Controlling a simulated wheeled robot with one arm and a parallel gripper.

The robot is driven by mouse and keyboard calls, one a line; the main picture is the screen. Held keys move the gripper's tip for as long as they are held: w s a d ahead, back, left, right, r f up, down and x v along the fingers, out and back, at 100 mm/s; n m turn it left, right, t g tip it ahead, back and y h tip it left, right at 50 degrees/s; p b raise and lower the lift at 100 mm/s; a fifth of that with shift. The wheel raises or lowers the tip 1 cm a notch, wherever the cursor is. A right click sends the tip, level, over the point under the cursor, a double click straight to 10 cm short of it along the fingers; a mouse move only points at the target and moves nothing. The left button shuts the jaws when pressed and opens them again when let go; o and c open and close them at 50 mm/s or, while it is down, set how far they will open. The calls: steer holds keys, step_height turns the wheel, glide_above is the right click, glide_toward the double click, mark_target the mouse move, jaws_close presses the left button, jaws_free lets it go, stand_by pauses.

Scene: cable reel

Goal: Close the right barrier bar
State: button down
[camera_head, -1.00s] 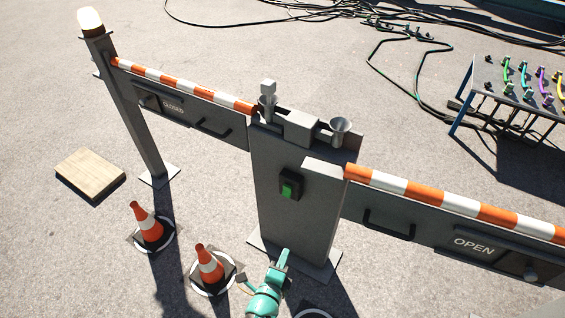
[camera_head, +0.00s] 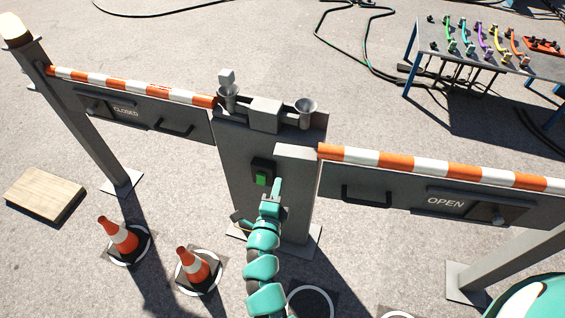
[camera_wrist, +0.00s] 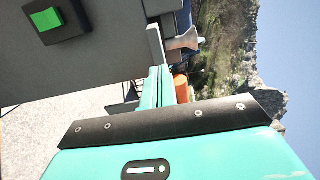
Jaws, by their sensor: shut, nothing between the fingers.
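The right barrier bar (camera_head: 425,168), striped orange and white, lies along the top of a dark panel with a black handle (camera_head: 366,197) and an OPEN label (camera_head: 446,202). It runs right from the grey central post (camera_head: 240,185). My gripper (camera_head: 277,186) is in front of that post, just right of the green button (camera_head: 261,179). It looks shut and empty, left of the right handle. In the wrist view its teal fingers (camera_wrist: 158,88) are together. The button (camera_wrist: 46,19) shows at the upper left there.
The left barrier bar (camera_head: 130,85) has a panel labelled CLOSED. Two traffic cones (camera_head: 118,236) stand front left, near a wooden pallet (camera_head: 44,193). A support leg (camera_head: 505,262) stands below the right panel. A table with coloured cables (camera_head: 480,45) is at back right.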

mark_target(285, 157)
steer(key=w, duration=0.3)
steer(key=w+d+p, duration=0.1)
steer(key=w, duration=0.3)
steer(key=shift+w+d, duration=0.2)
steer(key=shift+w, duration=0.05)
steer(key=shift+w+d, duration=0.1)
steer(key=shift+w, duration=0.1)
